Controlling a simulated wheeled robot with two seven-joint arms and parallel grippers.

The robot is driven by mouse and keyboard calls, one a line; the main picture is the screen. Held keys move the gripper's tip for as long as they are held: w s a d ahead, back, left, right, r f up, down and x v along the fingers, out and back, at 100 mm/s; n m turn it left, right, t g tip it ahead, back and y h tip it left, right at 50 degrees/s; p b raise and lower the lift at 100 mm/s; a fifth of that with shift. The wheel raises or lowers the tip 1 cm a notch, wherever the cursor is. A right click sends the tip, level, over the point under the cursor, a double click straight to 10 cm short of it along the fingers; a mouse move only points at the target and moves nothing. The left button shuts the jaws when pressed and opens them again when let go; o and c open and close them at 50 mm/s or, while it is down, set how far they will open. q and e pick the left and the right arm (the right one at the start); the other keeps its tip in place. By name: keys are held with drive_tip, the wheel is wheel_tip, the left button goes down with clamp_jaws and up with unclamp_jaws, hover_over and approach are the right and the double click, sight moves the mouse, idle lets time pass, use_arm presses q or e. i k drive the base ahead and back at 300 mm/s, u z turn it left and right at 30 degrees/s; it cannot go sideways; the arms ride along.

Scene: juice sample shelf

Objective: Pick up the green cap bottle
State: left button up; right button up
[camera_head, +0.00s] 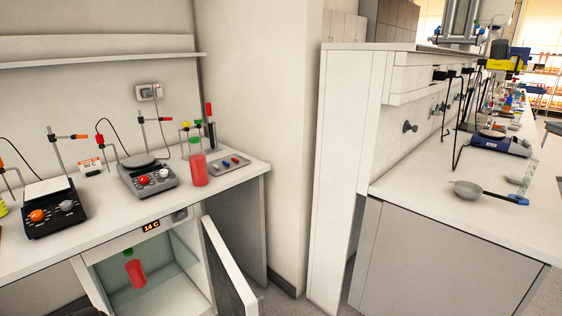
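A bottle of red liquid with a green cap (198,167) stands upright on the left counter, near its right end. A second red bottle (136,273), with a green cap at its top, is inside the open cabinet under the counter; it looks slightly tilted in this view. Neither of my grippers shows in the head view, and no gripper touches either bottle.
The cabinet (165,292) has a "14 C" display, and its door (228,272) stands open to the right. Two hotplates (146,181) (54,213) and a grey tray (222,170) sit on the counter.

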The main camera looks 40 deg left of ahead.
sight(197, 157)
drive_tip(key=z, duration=0.4)
drive_tip(key=i, duration=1.15)
drive_tip(key=u, duration=1.9)
